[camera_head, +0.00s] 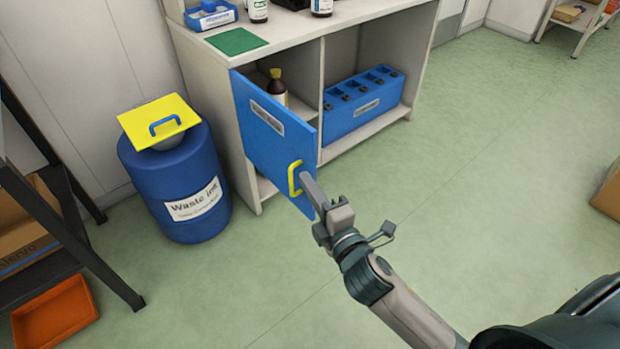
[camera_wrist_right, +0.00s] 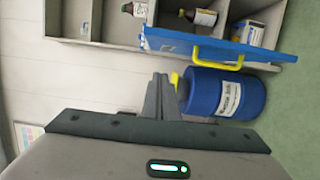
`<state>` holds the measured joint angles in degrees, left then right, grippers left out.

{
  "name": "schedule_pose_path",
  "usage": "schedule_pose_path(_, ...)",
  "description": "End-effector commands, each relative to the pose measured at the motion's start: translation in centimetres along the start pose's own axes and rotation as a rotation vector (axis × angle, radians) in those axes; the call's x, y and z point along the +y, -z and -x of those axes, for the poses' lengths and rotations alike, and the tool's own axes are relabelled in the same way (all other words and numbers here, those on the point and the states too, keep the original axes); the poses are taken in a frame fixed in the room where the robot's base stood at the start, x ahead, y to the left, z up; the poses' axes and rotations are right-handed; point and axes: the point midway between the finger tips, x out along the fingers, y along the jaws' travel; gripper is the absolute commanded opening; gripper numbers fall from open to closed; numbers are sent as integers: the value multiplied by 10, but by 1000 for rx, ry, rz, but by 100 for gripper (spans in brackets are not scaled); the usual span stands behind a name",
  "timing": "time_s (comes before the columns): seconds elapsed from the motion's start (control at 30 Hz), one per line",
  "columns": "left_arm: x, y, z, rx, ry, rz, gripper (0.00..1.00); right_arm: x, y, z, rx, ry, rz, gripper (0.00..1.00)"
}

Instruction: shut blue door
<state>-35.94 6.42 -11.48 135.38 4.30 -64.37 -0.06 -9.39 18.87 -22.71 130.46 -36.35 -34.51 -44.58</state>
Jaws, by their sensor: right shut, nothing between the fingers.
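The blue door (camera_head: 262,137) stands open, swung out from the left compartment of the white cabinet. A yellow handle (camera_head: 294,178) is fixed near its free edge. My right gripper (camera_head: 306,176) is shut and empty, its tips close beside the handle in the head view; whether they touch cannot be told there. In the right wrist view the shut fingers (camera_wrist_right: 160,82) show below the door (camera_wrist_right: 225,48), apart from its yellow handle (camera_wrist_right: 218,57) in the picture. My left gripper is not in view.
A blue rack (camera_head: 362,104) fills the right compartment. A blue waste ink drum (camera_head: 175,185) stands left of the door. A dark shelf (camera_head: 75,240) is at far left.

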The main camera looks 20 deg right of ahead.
Motion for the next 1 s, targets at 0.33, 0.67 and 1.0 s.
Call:
schedule_pose_path(0.33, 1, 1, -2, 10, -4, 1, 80, 1, 0, -48, 0, -3, 1, 0)
schedule_pose_path(0.67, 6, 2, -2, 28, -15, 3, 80, 0, -12, -92, -1, 0, 4, 0)
schedule_pose_path(1.0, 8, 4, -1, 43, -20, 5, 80, 0, -38, -98, 1, 1, 0, 0)
